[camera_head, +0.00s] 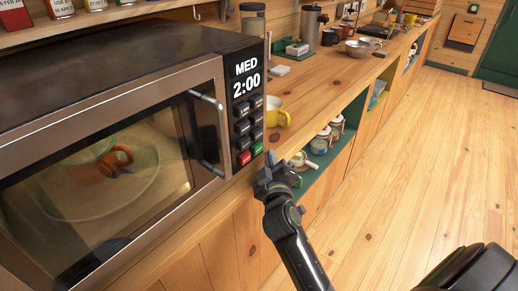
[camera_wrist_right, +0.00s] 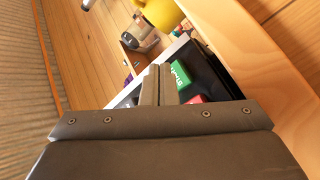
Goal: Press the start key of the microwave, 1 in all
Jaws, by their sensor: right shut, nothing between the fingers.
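The microwave (camera_head: 110,70) stands on the wooden counter at the left, its door shut. Its control panel shows MED and 2:00 on the display (camera_head: 246,78), above several dark keys. The green start key (camera_head: 257,148) is at the panel's bottom right, beside a red key (camera_head: 244,158). My right gripper (camera_head: 268,160) is shut and empty, just right of and slightly below the green key. In the right wrist view the shut fingertips (camera_wrist_right: 160,72) appear beside the green key (camera_wrist_right: 180,75); the red key (camera_wrist_right: 196,99) is partly hidden. I cannot tell whether they touch. My left gripper is out of view.
An orange mug (camera_head: 113,161) shows through the microwave's glass. A yellow mug (camera_head: 276,114) stands on the counter just behind the panel. Jars and cups sit on the open shelf (camera_head: 322,168) below the counter.

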